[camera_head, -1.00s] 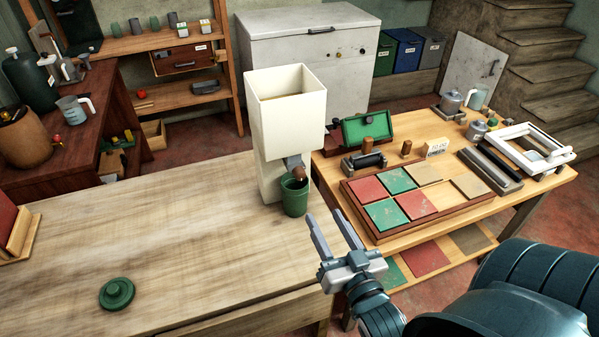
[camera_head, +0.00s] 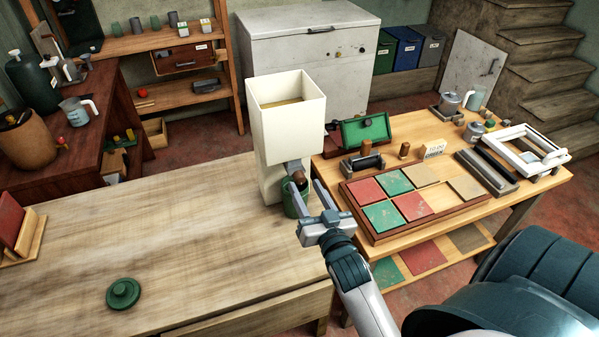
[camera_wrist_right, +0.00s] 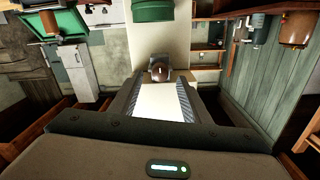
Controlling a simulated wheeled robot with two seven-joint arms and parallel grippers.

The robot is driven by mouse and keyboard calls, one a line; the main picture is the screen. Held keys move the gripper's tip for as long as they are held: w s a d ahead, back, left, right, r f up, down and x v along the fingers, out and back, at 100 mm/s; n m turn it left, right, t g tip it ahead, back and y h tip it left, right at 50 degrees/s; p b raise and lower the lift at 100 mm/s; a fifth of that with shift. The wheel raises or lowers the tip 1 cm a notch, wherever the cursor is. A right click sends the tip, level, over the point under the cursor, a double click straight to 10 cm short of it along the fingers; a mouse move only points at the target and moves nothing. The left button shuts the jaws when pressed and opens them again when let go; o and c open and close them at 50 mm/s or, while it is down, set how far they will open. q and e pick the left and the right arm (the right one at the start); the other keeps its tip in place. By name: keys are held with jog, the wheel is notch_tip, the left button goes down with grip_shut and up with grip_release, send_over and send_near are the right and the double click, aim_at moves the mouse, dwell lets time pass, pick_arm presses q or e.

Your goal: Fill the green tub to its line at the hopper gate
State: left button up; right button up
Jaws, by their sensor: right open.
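The cream hopper (camera_head: 287,135) stands at the right end of the wooden bench, with tan material visible inside its open top. A brown gate knob (camera_head: 298,177) sits at its spout. The green tub (camera_head: 291,203) stands below the spout; its contents and line cannot be made out. My right gripper (camera_head: 305,184) is open and empty in front of the tub and gate, overlapping the tub in the head view. In the right wrist view the knob (camera_wrist_right: 161,73) shows between the open fingers, with the tub (camera_wrist_right: 153,11) at the top edge. My left gripper is out of view.
A green lid (camera_head: 123,293) lies on the bench (camera_head: 190,235) at front left; the bench middle is clear.

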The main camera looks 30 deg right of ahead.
aim_at(302, 180)
jog(key=p+x, duration=0.1)
jog(key=x, duration=0.4)
jog(key=shift+w+d, duration=0.1)
jog(key=shift+w, duration=0.25)
grip_shut()
jog(key=shift+s+p, duration=0.4)
jog(key=shift+s+a, duration=0.25)
jog(key=shift+s, duration=0.25)
grip_release()
